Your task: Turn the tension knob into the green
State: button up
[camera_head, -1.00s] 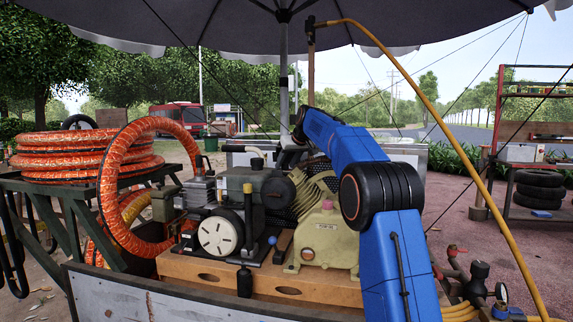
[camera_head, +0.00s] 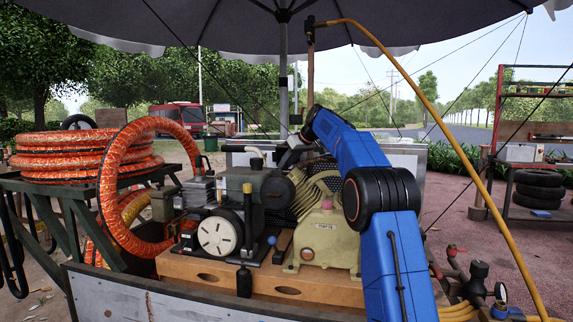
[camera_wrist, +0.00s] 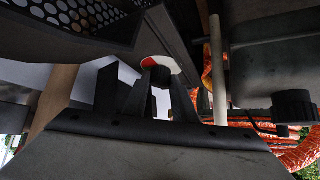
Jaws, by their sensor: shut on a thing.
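In the wrist view a small dark knob (camera_wrist: 160,76) sits in front of a round plate (camera_wrist: 172,64) with red and white parts. No green shows on the part of the plate in view. My gripper (camera_wrist: 158,88) has its two dark fingers on either side of the knob and is shut on it. The fingers hide much of the knob, and I cannot read a pointer on it. In the head view my blue arm reaches over the tan pump, and its wrist is behind the machinery. The knob and fingertips are hidden there.
The tan pump (camera_head: 328,240) and the dark engine with a white disc (camera_head: 218,236) stand close on a wooden base (camera_head: 290,287). A perforated dark guard (camera_wrist: 75,18) is close above my gripper. Coiled orange hose (camera_head: 85,160) lies on the left.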

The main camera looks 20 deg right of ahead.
jog(key=o, duration=1)
jog(key=shift+o, duration=0.2)
jog(key=v, duration=1.7)
jog(key=shift+s, duration=0.15)
jog(key=shift+d+r, duration=0.1)
